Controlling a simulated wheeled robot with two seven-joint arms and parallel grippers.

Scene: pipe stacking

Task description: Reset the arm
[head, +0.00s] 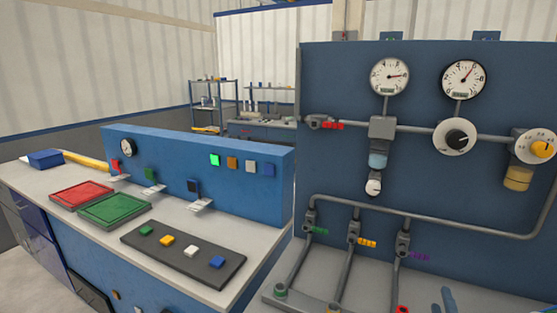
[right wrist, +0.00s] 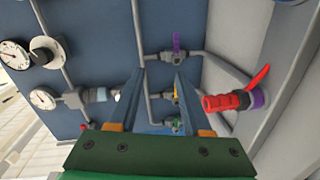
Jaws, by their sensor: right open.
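My right gripper (right wrist: 159,75) is open and empty in the right wrist view, its two blue fingers apart and pointing toward the pipe panel (right wrist: 100,20). In the head view only a small blue part of it (head: 446,300) shows at the bottom right, in front of the panel's lower pipes. A red fitting with a red lever (right wrist: 228,102) sits on a pipe end with a purple ring to the right of the fingers, apart from them. My left gripper is not in view.
The blue panel (head: 330,90) carries gauges, a knob and pipes with green, yellow and purple valves. A bench (head: 190,225) at left holds a red tray (head: 80,195), a green tray (head: 113,211) and a dark board (head: 150,246) with several coloured blocks. Shelves stand behind.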

